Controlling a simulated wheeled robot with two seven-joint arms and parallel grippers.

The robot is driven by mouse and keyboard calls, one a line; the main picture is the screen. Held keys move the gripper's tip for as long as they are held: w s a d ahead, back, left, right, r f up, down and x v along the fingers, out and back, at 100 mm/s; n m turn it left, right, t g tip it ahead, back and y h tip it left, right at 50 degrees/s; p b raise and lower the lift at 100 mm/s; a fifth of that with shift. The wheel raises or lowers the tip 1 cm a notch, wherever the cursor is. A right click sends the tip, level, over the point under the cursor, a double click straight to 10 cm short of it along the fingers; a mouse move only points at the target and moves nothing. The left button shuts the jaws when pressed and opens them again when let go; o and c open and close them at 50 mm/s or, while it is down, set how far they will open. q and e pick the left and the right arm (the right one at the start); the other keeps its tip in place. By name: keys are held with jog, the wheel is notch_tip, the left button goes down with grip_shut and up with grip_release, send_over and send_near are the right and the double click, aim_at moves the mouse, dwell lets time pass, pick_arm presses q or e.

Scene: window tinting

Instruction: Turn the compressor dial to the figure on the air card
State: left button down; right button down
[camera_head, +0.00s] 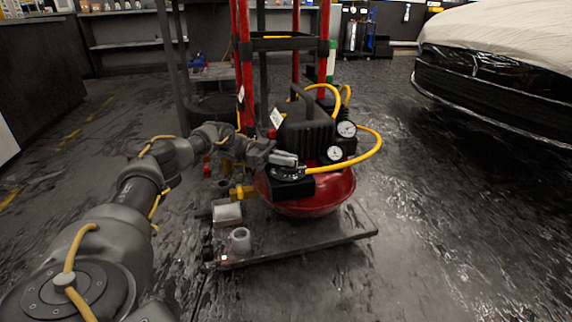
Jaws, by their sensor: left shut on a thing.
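The compressor (305,130) has a black ribbed body over a red tank (318,195) and stands on a wheeled cart. My left gripper (288,160) reaches in from the left and is shut at the dial, on top of the black box (293,189) at the front of the compressor. The gripper hides most of the dial, and its setting cannot be read. Two white round gauges (347,129) sit to the right of the gripper. A small white card (277,118) is on the compressor's left side; its figure is too small to read. My right gripper is not in view.
A yellow hose (375,150) loops out to the right of the compressor. The cart's dark base plate (320,245) carries a white cup (240,240) and a pale block (227,213). Red posts (244,60) rise behind. A covered car (500,70) stands right; the floor between is clear.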

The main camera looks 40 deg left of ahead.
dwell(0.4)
pick_arm(q)
jog(key=c, duration=1.6)
grip_release()
jog(key=shift+d+f, duration=0.1)
jog(key=shift+o, duration=0.8)
